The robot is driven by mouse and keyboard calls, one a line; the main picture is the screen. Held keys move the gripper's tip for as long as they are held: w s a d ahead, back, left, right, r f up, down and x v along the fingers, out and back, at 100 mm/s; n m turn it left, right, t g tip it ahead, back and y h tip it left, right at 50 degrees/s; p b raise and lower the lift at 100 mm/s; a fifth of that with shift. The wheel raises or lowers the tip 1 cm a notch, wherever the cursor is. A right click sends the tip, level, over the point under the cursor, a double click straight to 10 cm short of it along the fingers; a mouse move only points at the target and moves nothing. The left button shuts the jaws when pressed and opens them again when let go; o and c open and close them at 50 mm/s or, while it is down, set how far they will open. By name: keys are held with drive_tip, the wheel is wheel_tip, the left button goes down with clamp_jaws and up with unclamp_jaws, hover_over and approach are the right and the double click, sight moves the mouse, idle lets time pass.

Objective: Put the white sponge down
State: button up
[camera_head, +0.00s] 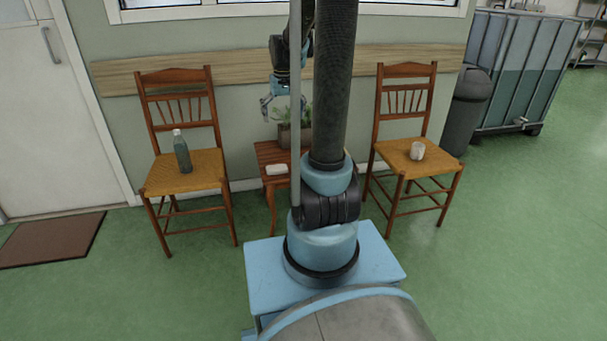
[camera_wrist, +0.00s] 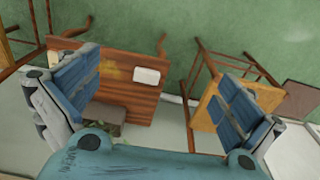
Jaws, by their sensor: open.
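The white sponge (camera_head: 277,169) lies on the small brown wooden table (camera_head: 270,152) between the two chairs. In the wrist view the sponge (camera_wrist: 147,76) lies flat on the slatted tabletop (camera_wrist: 143,103), near one edge. My gripper (camera_head: 276,108) hangs above the table, higher than the sponge and apart from it. In the wrist view its two blue-padded fingers (camera_wrist: 152,100) are spread wide, with nothing held between them. My arm hides the right part of the table in the head view.
A potted plant (camera_head: 284,131) stands at the table's back. The left chair (camera_head: 205,178) holds a dark bottle (camera_head: 182,152); the right chair (camera_head: 398,157) holds a white cup (camera_head: 417,150). A grey bin (camera_head: 468,110) and a caged tank (camera_head: 515,80) stand at right. The green floor is mostly clear.

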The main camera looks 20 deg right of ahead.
drive_tip(key=s, duration=1.6)
drive_tip(key=s+f, duration=0.3)
drive_tip(key=s, duration=0.3)
drive_tip(key=s+f+t, duration=0.1)
drive_tip(key=s+f, duration=0.2)
drive_tip(key=s, duration=0.4)
drive_tip(key=shift+s, duration=0.3)
drive_tip(key=shift+w+f, duration=0.1)
drive_tip(key=shift+w+f, duration=0.15)
drive_tip(key=shift+w, duration=0.25)
